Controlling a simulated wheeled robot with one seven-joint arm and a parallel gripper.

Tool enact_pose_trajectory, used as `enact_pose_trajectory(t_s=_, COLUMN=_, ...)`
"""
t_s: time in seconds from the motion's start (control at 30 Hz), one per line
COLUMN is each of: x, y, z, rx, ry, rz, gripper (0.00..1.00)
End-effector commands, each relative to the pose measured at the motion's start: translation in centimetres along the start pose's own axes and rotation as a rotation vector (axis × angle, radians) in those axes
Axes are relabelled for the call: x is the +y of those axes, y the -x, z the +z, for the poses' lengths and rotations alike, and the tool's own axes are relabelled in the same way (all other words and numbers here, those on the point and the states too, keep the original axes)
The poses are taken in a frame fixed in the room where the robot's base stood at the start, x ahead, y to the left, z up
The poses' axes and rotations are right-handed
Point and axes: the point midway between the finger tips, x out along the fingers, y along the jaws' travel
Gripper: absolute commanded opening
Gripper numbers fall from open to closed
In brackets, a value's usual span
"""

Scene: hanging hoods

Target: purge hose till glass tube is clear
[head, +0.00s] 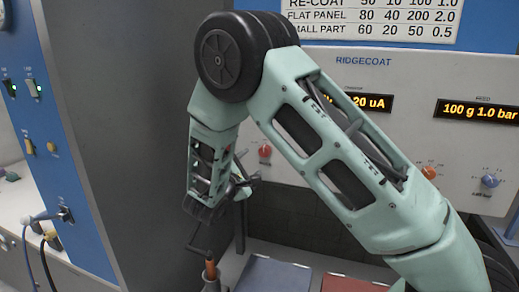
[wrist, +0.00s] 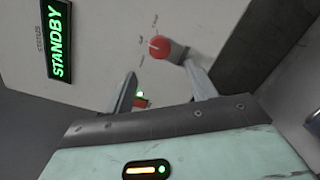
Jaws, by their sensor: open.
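A red knob (wrist: 160,47) with a pale pointer and small markings sits on the light panel just beyond the fingertips. It appears apart from them, though the exact gap is unclear. A small red part with a lit green lamp (wrist: 140,99) shows between the fingers, lower down. In the head view my gripper (head: 243,187) is partly hidden by my arm, below a red knob (head: 265,152) on the control panel. I cannot make out a glass tube or its hose.
A green STANDBY display (wrist: 59,40) is on the panel. The RIDGECOAT panel (head: 363,75) also has an orange knob (head: 428,172) and a blue knob (head: 490,181). A dark wall (head: 125,120) stands close left of my arm. An orange-handled object (head: 211,270) stands below.

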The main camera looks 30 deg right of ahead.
Motion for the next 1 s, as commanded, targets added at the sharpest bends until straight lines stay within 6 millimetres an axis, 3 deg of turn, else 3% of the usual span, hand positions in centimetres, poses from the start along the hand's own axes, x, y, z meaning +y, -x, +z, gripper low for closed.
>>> enact_pose_trajectory(t_s=0.1, x=0.3, y=-2.6, z=0.3, rx=-0.004, ry=0.002, rz=-0.002, gripper=0.56)
enact_pose_trajectory(t_s=0.33, x=0.2, y=-6.2, z=0.2, rx=-0.003, ry=0.001, rz=-0.001, gripper=0.56)
enact_pose_trajectory(t_s=0.53, x=0.0, y=-7.4, z=0.1, rx=0.0, ry=0.0, rz=0.0, gripper=0.56)
enact_pose_trajectory(t_s=0.8, x=-0.1, y=-7.5, z=0.0, rx=0.0, ry=0.0, rz=0.0, gripper=0.56)
enact_pose_trajectory(t_s=0.97, x=0.0, y=-7.5, z=0.0, rx=0.0, ry=0.0, rz=0.0, gripper=0.15)
enact_pose_trajectory(t_s=1.0, x=-0.1, y=-7.5, z=0.0, rx=0.0, ry=0.0, rz=0.0, gripper=0.12)
